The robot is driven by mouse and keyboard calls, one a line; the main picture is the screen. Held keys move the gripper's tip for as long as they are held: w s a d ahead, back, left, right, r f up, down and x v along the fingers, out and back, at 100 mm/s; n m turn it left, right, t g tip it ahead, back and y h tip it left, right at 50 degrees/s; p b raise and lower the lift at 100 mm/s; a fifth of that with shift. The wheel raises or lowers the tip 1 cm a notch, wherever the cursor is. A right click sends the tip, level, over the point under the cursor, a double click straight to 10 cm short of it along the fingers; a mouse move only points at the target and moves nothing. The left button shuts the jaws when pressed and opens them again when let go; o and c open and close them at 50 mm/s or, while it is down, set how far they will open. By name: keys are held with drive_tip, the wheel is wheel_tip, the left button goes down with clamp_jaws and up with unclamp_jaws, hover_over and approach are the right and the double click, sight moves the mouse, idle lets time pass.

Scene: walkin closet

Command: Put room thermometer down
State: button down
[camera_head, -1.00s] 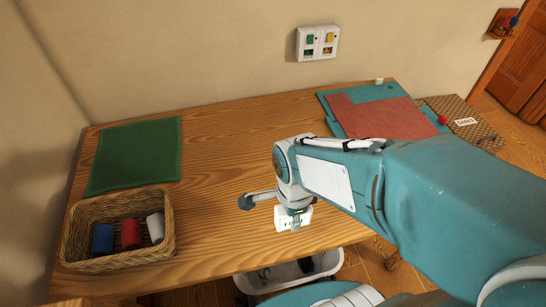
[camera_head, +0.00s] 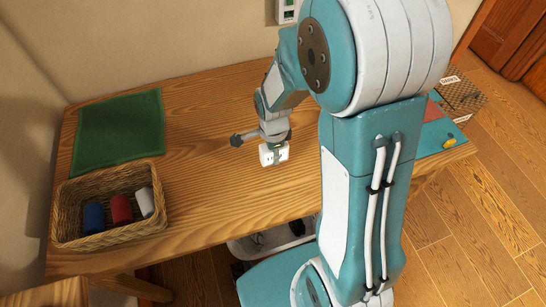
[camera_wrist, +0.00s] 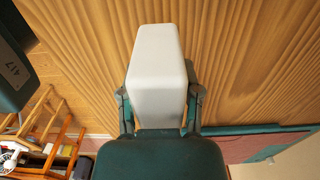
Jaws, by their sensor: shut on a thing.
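The room thermometer (camera_head: 273,154) is a small white box with dark markings on its face, in the middle of the head view over the wooden table (camera_head: 220,190). My gripper (camera_head: 276,144) is shut on it from above. In the wrist view the thermometer (camera_wrist: 157,75) shows as a plain pale block between my two dark fingers (camera_wrist: 160,98), with wood grain behind it. I cannot tell whether its lower end touches the tabletop.
A wicker basket (camera_head: 63,215) with blue, red and white rolls stands at the front left. A green cloth (camera_head: 120,130) lies behind it. Teal and red sheets (camera_head: 437,133) lie at the right, partly behind my arm. Bare wood surrounds the thermometer.

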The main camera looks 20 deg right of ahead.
drive_tip(key=shift+w+f, duration=0.2)
drive_tip(key=shift+f, duration=0.1)
drive_tip(key=shift+w+f, duration=0.15)
drive_tip(key=shift+f, duration=1.55)
drive_tip(key=shift+c, duration=1.5)
unclamp_jaws()
drive_tip(key=shift+f, duration=0.1)
